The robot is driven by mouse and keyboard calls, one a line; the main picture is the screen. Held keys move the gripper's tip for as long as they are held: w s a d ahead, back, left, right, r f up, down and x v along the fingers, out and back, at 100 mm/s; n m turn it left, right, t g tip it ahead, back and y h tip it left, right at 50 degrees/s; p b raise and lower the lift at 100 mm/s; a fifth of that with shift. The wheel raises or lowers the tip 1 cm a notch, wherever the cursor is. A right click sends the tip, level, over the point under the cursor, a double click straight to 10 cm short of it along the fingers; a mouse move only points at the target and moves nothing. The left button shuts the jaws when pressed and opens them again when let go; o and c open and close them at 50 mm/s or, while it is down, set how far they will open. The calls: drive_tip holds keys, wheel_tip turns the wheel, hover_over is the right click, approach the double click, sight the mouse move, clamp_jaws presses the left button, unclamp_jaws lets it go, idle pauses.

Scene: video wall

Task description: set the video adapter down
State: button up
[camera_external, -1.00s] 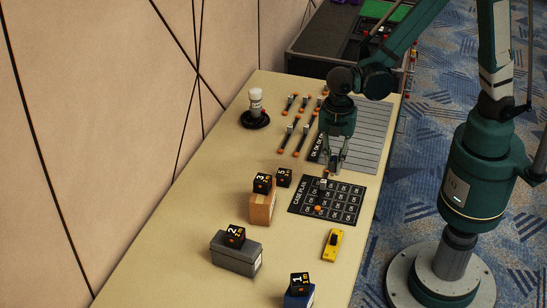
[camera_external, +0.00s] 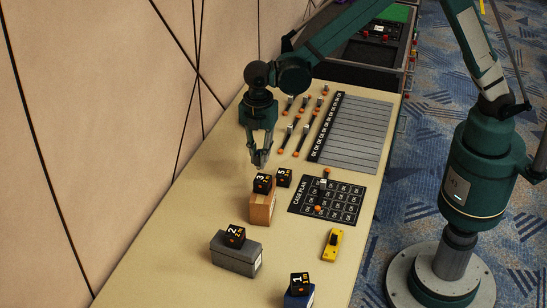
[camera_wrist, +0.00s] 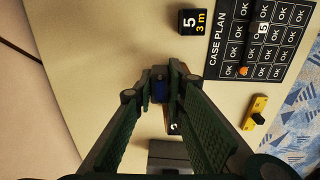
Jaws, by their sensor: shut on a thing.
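My gripper (camera_external: 260,160) hangs above the table, left of the case plan grid and behind the wooden block (camera_external: 261,208). In the wrist view its fingers (camera_wrist: 160,88) are closed around a small dark blue piece, which appears to be the video adapter (camera_wrist: 160,91). The fingers cover most of it, so its shape is unclear. In the external view it is too small to make out. The case plan (camera_external: 325,222) lies flat on the table, with small orange-ended pieces on it.
Number cubes 3 (camera_external: 262,183) and 5 (camera_external: 284,178) stand close in front of my gripper. A grey box (camera_external: 236,256) bears cube 2; a blue box (camera_external: 299,299) bears cube 1. A yellow tool (camera_external: 333,245) lies at right. Several orange-ended connectors (camera_external: 303,138) lie behind.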

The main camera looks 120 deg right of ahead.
drive_tip(key=w+d, duration=0.6)
drive_tip(key=w, duration=0.1)
drive_tip(key=shift+w+d+f, duration=0.15)
drive_tip(key=shift+d+f, duration=0.25)
drive_tip(key=shift+f, duration=0.05)
drive_tip(key=shift+f, duration=0.1)
drive_tip(key=shift+f+b, duration=0.3)
drive_tip(key=shift+f, duration=2.7)
drive_tip(key=shift+f+b, duration=0.3)
drive_tip(key=shift+f, duration=1.6)
drive_tip(key=shift+f, duration=0.15)
drive_tip(key=o, duration=0.8)
